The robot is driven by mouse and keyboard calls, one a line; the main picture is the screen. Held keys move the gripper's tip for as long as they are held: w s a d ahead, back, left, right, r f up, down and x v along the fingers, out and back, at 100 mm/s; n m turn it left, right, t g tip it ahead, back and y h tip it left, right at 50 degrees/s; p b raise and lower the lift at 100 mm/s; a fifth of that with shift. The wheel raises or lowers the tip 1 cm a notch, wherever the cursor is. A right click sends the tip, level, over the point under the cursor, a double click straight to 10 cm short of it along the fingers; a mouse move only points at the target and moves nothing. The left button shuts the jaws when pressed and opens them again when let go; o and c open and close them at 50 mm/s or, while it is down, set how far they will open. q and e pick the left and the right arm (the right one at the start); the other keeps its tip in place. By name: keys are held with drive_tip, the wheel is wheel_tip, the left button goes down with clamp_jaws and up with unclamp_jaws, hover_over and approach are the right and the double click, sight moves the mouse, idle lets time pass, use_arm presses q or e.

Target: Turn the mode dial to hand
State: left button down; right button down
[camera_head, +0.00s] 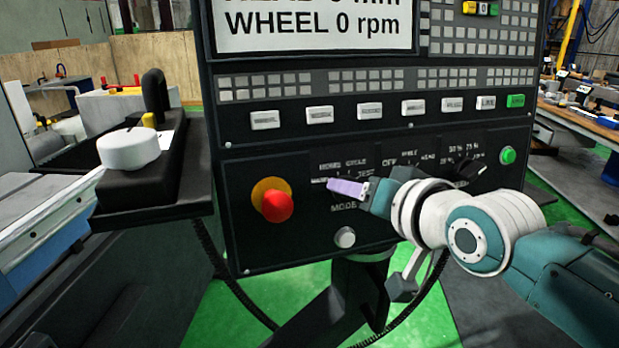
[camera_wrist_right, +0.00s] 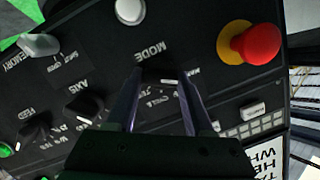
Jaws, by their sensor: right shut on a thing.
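The mode dial (camera_wrist_right: 158,76) is a black knob above the MODE label on the dark control panel (camera_head: 300,240). My right gripper (camera_head: 347,188) reaches it from the right and is shut on it. In the right wrist view the fingers (camera_wrist_right: 159,78) stand on either side of the dial, which is largely dark there. In the head view the fingers cover the dial, so its pointer direction cannot be read. Labels around it are partly covered; TEST shows above right. My left gripper is not in view.
A red emergency stop button (camera_head: 277,205) on a yellow ring sits left of the dial. A white round button (camera_head: 345,237) is below it. More black dials (camera_head: 468,170) and a green button (camera_head: 507,155) lie to the right. A row of keys (camera_head: 370,110) runs above.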

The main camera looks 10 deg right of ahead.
drive_tip(key=shift+c, duration=1.6)
unclamp_jaws()
drive_tip(key=shift+s, duration=0.1)
drive_tip(key=p+v, duration=0.1)
drive_tip(key=v, duration=0.8)
drive_tip(key=shift+s, duration=0.4)
drive_tip(key=shift+d+r, duration=0.1)
drive_tip(key=shift+r, duration=0.05)
